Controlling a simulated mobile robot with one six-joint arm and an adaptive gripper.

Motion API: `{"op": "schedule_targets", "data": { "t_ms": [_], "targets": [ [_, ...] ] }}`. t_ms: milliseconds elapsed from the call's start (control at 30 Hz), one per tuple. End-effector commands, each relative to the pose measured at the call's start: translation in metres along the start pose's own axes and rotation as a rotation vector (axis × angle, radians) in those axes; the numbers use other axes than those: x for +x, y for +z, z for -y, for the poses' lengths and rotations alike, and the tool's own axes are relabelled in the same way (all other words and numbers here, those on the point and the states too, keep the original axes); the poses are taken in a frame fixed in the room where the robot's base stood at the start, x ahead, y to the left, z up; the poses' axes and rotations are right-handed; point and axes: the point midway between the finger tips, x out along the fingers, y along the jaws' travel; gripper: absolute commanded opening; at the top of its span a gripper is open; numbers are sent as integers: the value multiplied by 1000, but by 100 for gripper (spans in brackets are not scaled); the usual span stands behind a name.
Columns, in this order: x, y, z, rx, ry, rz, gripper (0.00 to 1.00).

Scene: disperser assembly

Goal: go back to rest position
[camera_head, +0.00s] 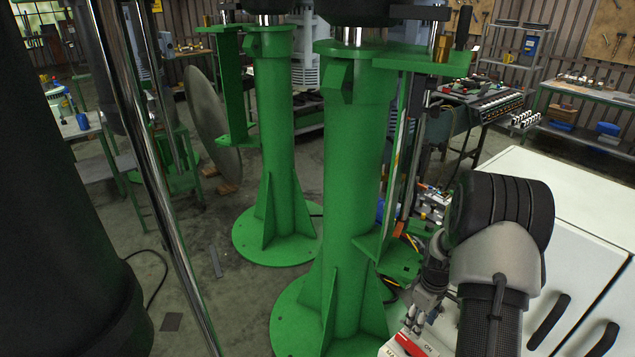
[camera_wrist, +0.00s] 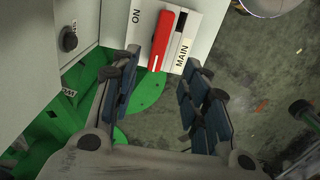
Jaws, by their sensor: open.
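My gripper (camera_head: 418,312) is in the lower right of the head view, at the end of my bent arm, just above a switch box with a red handle (camera_head: 410,345). In the wrist view my gripper (camera_wrist: 163,62) shows its two dark padded fingers spread apart with nothing between them. Ahead of the fingertips is the red handle (camera_wrist: 161,40) on a pale switch plate (camera_wrist: 200,22) marked ON and MAIN. The handle appears clear of both fingers; the exact gap is hard to tell.
A white cabinet (camera_head: 585,200) with dark handles stands right beside my arm. Green columns (camera_head: 350,200) with flanged bases stand left of my gripper. A panel with a black knob (camera_wrist: 68,40) is at the wrist view's left. Bare concrete floor (camera_head: 190,270) lies left of the columns.

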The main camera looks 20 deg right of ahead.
Motion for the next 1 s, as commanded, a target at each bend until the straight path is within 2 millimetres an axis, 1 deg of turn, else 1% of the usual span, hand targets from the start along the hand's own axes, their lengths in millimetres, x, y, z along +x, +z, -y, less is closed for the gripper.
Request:
{"op": "schedule_targets", "data": {
  "t_ms": [67,133,167,267,300,367,400,467,500,567,600,667,700,767,800,867,900,1000],
  "targets": [
    [-5,-2,1,1,4,-3,42],
    [-20,-8,4,9,15,-10,42],
    [-29,-11,7,13,21,-15,42],
    [-72,-25,24,38,45,-35,42],
    [-92,-30,34,52,56,-47,42],
    [-123,-36,52,75,71,-65,42],
    [-142,-38,65,90,79,-77,42],
    [-168,-40,85,115,91,-97,42],
    [-185,-40,99,129,98,-110,42],
    [-208,-39,121,153,107,-132,42],
    [-222,-36,135,169,113,-147,42],
    [-242,-31,158,192,118,-170,42],
    [-254,-26,172,207,122,-187,42],
    [-269,-18,194,231,125,-212,42],
    [-278,-12,208,245,127,-230,42],
    [-289,-1,230,268,126,-256,42],
    [-295,7,243,283,125,-273,42],
    [-306,28,274,321,118,-316,42]
  ]
}}
